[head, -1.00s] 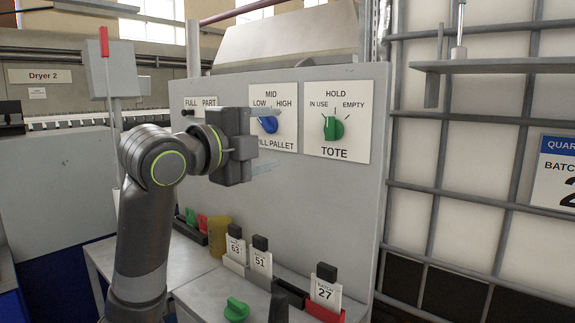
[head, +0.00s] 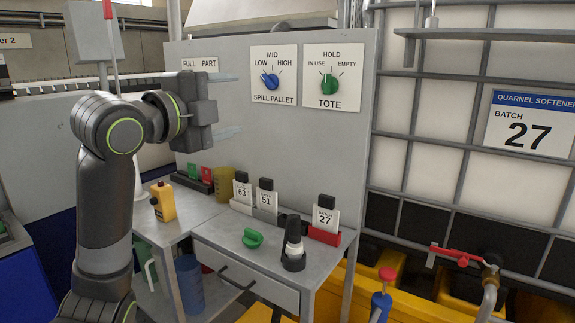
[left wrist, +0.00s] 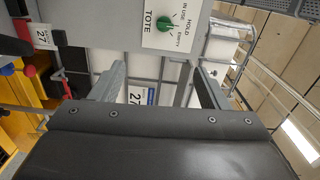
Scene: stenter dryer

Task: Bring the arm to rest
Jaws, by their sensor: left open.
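My left gripper (head: 228,105) is open and empty in the head view. It is in front of the grey control panel (head: 240,160), left of the dial signs, with its fingers pointing right. Its two fingers stand wide apart in the left wrist view (left wrist: 157,88), with nothing between them. The blue spill pallet knob (head: 270,80) and the green tote knob (head: 329,84) are to the right of the gripper. The tote knob appears to point up at HOLD. The gripper partly covers the FULL/PART sign (head: 200,64). My right gripper is not in view.
A yellow bottle (head: 163,201) stands near my left arm. A caged tote (head: 455,120) labelled batch 27 fills the right, with a red-handled valve (head: 456,255).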

